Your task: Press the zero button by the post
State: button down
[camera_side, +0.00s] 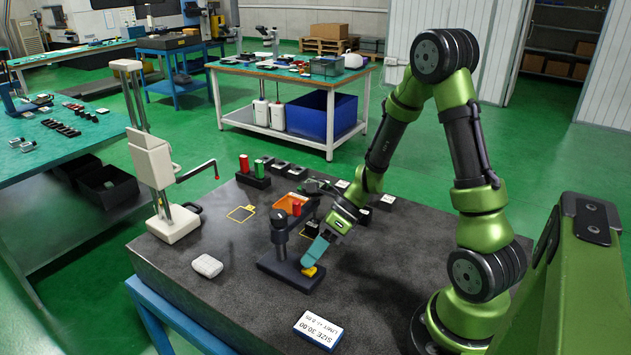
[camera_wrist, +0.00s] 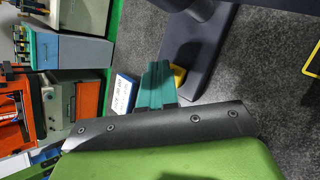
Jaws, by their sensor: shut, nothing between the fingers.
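The post (camera_side: 280,238) is a dark upright on a dark flat base (camera_side: 285,268) on the granite table. The yellow zero button (camera_side: 309,271) sits at the right end of that base. My gripper (camera_side: 310,260) is shut and empty, its teal fingers tilted down with the tips right over the button. In the wrist view my gripper's teal fingers (camera_wrist: 157,85) lie beside the yellow button (camera_wrist: 178,75), which is partly hidden, and the dark base (camera_wrist: 205,55) runs past them. Whether the tips touch or press the button, I cannot tell.
A height gauge (camera_side: 155,165) with a red-tipped arm stands left. An orange tray (camera_side: 285,204) and a holder with red and green cylinders (camera_side: 252,180) are behind the post. A white pad (camera_side: 207,266) and a size label block (camera_side: 318,328) lie nearer.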

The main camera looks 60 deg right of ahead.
jog(key=shift+f, duration=0.1)
dwell(0.3)
jog(key=shift+f, duration=0.35)
jog(key=shift+r, duration=0.45)
dwell(0.3)
jog(key=shift+r, duration=3)
